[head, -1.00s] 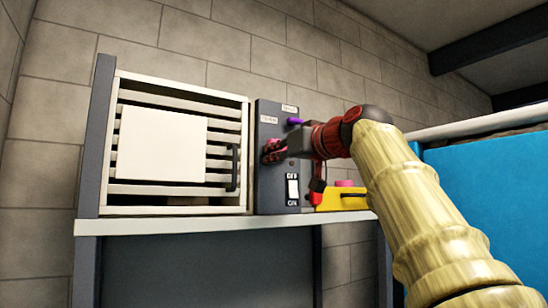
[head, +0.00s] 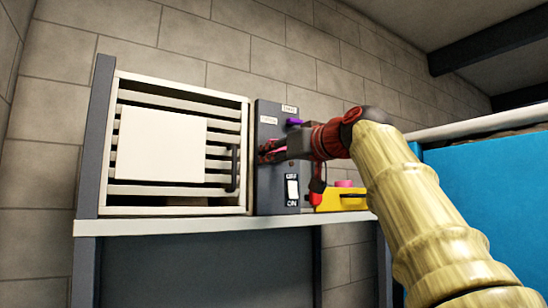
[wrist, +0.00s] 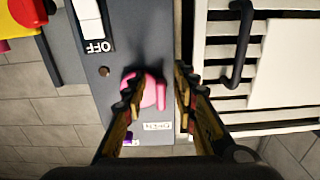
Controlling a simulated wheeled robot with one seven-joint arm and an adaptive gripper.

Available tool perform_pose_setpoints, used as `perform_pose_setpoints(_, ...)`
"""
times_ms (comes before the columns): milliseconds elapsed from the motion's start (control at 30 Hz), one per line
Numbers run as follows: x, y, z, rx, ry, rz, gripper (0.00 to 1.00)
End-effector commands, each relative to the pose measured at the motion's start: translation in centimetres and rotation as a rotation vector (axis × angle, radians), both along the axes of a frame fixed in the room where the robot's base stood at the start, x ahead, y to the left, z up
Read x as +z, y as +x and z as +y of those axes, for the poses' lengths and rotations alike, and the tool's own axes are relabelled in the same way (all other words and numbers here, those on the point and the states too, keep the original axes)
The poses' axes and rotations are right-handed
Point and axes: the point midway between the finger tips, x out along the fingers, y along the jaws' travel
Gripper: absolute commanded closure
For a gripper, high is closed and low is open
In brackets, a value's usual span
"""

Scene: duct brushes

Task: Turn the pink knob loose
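The pink knob (wrist: 150,92) is on the dark grey control panel (wrist: 108,110), seen upside down in the wrist view. It has a round body and a bar-like part. My gripper (wrist: 157,86) is open, its fingers pointing at the panel. One finger overlaps the left part of the knob; the other is to the knob's right with a visible gap. I cannot tell whether the left finger touches it. In the head view my gripper (head: 268,152) is at the panel's front, and only a little pink shows between its fingers.
A white OFF/ON switch (head: 292,190) and a purple part (head: 294,122) are on the same panel. A white slatted box (head: 228,130) with a dark handle (head: 235,168) stands beside it. A yellow box (head: 340,200) with a pink top is at the right. A blue panel (head: 490,200) stands further right.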

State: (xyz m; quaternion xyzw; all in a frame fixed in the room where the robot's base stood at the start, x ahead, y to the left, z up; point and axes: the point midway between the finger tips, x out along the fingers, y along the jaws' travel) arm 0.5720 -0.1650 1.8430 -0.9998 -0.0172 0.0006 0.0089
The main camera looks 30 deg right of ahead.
Motion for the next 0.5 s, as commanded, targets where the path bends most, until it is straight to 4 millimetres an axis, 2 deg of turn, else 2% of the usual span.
perform_pose_setpoints(167,0.1,-1.7,-0.1,-0.003,-0.001,-0.001,0.72)
perform_pose_setpoints(500,0.0,-8.4,-0.4,-0.006,0.000,0.000,0.72)
